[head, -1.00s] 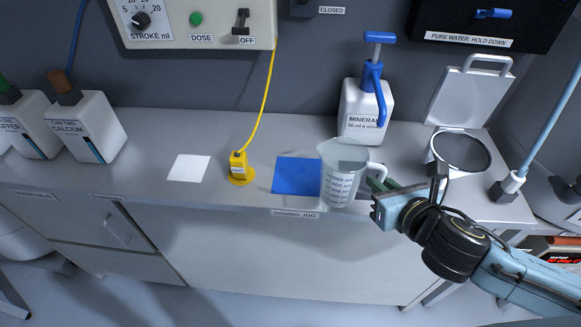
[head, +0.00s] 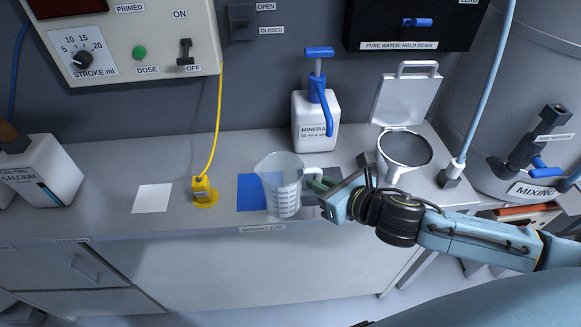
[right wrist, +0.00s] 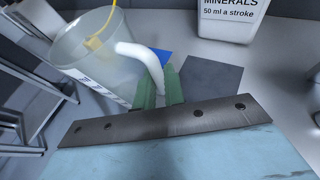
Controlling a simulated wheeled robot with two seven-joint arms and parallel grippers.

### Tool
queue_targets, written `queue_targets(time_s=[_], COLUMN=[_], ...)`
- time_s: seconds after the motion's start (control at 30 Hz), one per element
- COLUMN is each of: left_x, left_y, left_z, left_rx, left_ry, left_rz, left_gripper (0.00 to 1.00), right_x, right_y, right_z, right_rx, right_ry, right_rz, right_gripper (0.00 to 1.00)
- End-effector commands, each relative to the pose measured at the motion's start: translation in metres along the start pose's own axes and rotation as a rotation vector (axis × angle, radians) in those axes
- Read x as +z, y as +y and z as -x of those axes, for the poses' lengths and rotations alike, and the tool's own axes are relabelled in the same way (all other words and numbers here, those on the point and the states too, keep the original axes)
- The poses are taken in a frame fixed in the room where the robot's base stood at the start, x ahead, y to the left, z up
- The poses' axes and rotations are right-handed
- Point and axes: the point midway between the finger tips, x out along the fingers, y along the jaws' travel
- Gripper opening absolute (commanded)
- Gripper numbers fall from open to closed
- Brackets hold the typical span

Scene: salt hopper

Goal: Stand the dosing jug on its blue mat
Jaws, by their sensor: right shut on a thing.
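The dosing jug (head: 281,187) is a clear, upright jug with printed markings and a white handle. My right gripper (head: 318,183) is shut on its handle from the right. In the right wrist view, the green fingers (right wrist: 160,90) are on either side of the handle (right wrist: 143,58). The blue mat (head: 249,192) lies flat on the counter. The jug hides its right part, and I cannot tell whether the jug's base touches mat or counter. My left gripper is out of view.
A grey mat (head: 328,202) lies to the right of the jug. A yellow plug-like piece with a cable (head: 204,190) and a white square (head: 152,198) are to the left. The minerals pump bottle (head: 315,120) and an open-lidded hopper (head: 404,150) stand behind.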

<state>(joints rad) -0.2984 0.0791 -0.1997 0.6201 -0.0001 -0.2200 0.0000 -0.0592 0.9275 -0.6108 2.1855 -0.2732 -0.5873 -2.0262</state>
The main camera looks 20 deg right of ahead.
Motion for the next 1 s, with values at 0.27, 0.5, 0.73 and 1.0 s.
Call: queue_targets(time_s=[0.27, 0.5, 0.73, 1.0], left_x=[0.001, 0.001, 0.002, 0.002], left_y=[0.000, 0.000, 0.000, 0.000], left_z=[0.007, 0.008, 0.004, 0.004], left_rx=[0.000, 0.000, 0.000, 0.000], left_ry=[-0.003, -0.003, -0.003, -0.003], left_rz=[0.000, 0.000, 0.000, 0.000], left_gripper=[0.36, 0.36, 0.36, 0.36], right_x=[0.028, 0.035, 0.010, 0.003], right_y=[0.002, 0.002, 0.001, 0.000], right_z=[-0.062, -0.087, -0.097, -0.100], right_rx=[0.000, -0.001, -0.001, 0.000], right_ry=[-0.004, 0.000, 0.004, 0.000], right_rz=[-0.003, -0.001, -0.005, 0.000], right_gripper=[0.00, 0.00, 0.00, 0.00])
